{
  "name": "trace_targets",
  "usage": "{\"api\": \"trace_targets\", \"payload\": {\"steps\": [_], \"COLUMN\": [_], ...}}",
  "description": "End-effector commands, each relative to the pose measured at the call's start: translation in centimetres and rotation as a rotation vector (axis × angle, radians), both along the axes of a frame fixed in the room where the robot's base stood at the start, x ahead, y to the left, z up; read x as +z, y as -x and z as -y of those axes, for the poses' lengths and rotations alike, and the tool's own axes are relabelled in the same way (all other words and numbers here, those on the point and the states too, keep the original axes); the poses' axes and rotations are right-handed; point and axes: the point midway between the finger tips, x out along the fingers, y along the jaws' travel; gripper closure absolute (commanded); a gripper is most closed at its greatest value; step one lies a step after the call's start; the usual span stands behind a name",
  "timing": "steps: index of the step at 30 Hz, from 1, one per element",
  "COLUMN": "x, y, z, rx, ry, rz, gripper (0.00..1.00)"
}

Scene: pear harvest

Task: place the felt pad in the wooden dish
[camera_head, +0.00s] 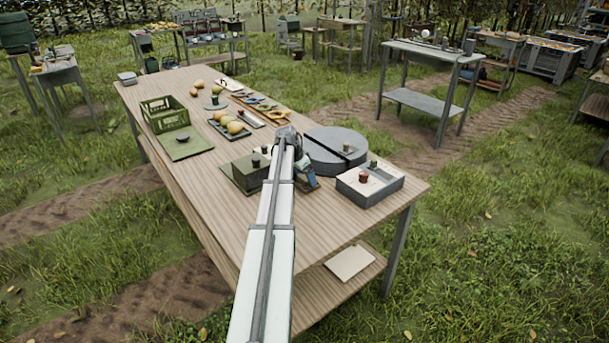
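I cannot single out the felt pad or the wooden dish with certainty at this size. A flat green mat (200,146) with a small dark item on it lies on the table in front of the crate. My arm reaches up from the bottom edge over the table. Its end, with my gripper (308,180), is low over the table between a green box-like thing (240,178) and a grey round platform (338,140). The arm hides part of the green thing. The fingers are too small and covered to tell whether they are open or hold anything.
The table's near left part is clear. Other tables stand apart on the grass.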

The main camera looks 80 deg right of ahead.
Motion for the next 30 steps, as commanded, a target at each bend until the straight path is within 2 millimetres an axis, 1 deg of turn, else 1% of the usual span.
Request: {"api": "trace_targets", "payload": {"steps": [1,2,10,14,17,27,30], "x": [0.0,0.0,0.1,0.9,2.2,8.0,9.3], "y": [0.0,0.0,0.0,-0.2,-0.6,-2.3,-2.6], "z": [0.0,0.0,0.0,-0.2,-0.6,-2.3,-2.7], "rx": [0.0,0.0,0.0,0.0,0.001,0.001,0.0], "ry": [0.0,0.0,0.0,0.001,0.002,0.003,0.001], "rz": [0.0,0.0,0.0,0.0,0.001,0.0,0.0], "gripper": [0.08,0.05,0.05,0.05,0.05,0.05,0.05]}}
